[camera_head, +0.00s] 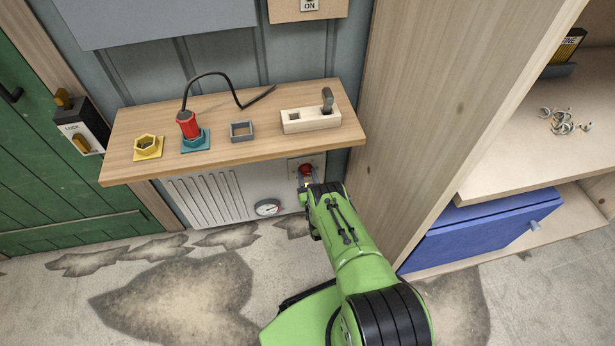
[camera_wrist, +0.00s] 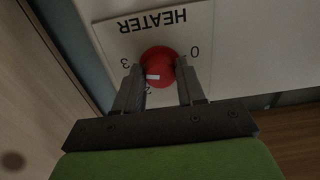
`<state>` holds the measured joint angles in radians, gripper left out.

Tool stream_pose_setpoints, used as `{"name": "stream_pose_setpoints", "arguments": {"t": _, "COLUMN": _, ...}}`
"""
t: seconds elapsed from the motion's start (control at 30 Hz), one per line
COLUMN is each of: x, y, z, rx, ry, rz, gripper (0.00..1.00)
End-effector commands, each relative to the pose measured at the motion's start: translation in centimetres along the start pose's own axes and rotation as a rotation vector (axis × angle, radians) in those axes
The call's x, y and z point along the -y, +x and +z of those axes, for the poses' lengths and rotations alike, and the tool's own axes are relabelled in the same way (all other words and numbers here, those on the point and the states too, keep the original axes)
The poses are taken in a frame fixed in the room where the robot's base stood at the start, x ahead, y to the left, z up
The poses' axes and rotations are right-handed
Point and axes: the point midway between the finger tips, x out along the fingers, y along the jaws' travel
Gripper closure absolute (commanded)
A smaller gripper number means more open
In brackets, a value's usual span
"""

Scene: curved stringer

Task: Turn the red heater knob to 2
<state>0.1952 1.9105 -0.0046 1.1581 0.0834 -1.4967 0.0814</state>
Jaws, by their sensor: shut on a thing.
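The red heater knob (camera_wrist: 159,60) sits on a pale plate (camera_wrist: 190,25) marked HEATER, which appears upside down in the wrist view. My gripper (camera_wrist: 159,70) has one finger on each side of the knob and is shut on it. The numeral 0 shows right of the knob, 3 to the left, and part of a 2 below it. The 1 is not visible. A white mark on the knob lies on the side near the 2; its exact alignment is unclear. In the head view the knob (camera_head: 306,169) is below the shelf, at my gripper (camera_head: 308,184).
The wooden shelf (camera_head: 235,155) juts out just above my gripper, with a red plug (camera_head: 187,125) and other fittings on it. A ribbed heater (camera_head: 207,197) with a gauge (camera_head: 267,208) is to the left. A tall wooden panel (camera_head: 425,100) stands close on the right.

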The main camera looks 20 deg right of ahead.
Motion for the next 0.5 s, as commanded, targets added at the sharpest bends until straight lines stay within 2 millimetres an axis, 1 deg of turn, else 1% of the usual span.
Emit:
{"name": "stream_pose_setpoints", "arguments": {"t": 0.27, "x": -0.01, "y": 0.01, "z": -0.04, "rx": -0.002, "ry": -0.094, "rz": 0.000, "gripper": 0.91}}
{"name": "stream_pose_setpoints", "arguments": {"t": 0.5, "x": -0.01, "y": 0.00, "z": -0.05, "rx": -0.002, "ry": -0.285, "rz": -0.001, "gripper": 0.91}}
